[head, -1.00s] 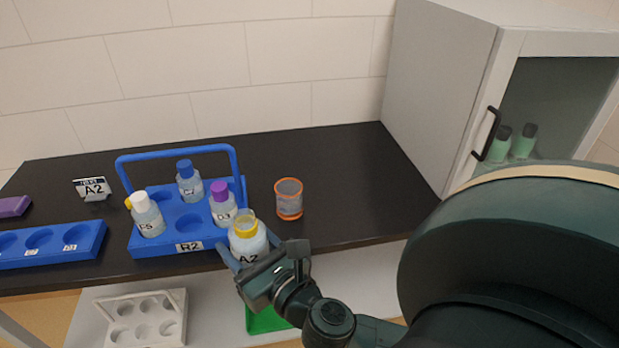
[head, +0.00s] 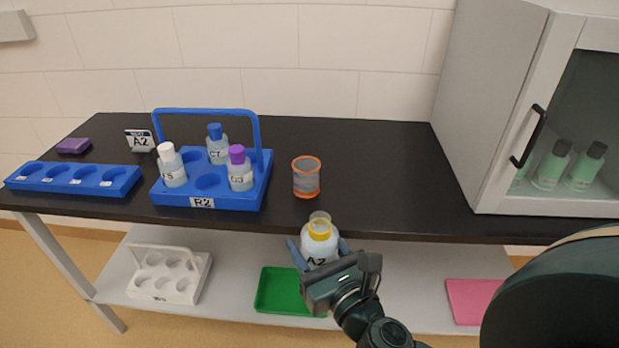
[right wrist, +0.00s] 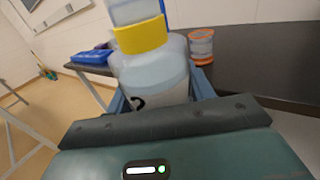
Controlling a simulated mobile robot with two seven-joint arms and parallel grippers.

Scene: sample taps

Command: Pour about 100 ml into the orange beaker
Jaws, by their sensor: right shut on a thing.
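The orange beaker (head: 306,178), clear with orange rims, stands upright on the black bench near its front edge. It also shows in the right wrist view (right wrist: 201,46). My right gripper (head: 320,256) is shut on the bottle labelled A2 (head: 319,238), which has a yellow collar and an open-looking clear top. The bottle is upright, in front of the bench edge and nearer to me than the beaker. In the right wrist view the bottle (right wrist: 155,75) fills the middle, with pale liquid in it. My left gripper is not in view.
A blue rack R2 (head: 202,203) holds bottles with white, blue and purple caps. A long blue rack (head: 75,178), purple block (head: 73,146) and A2 sign (head: 139,140) stand left. A cabinet (head: 490,100) stands right. The lower shelf holds a white rack (head: 170,275) and green tray (head: 283,290).

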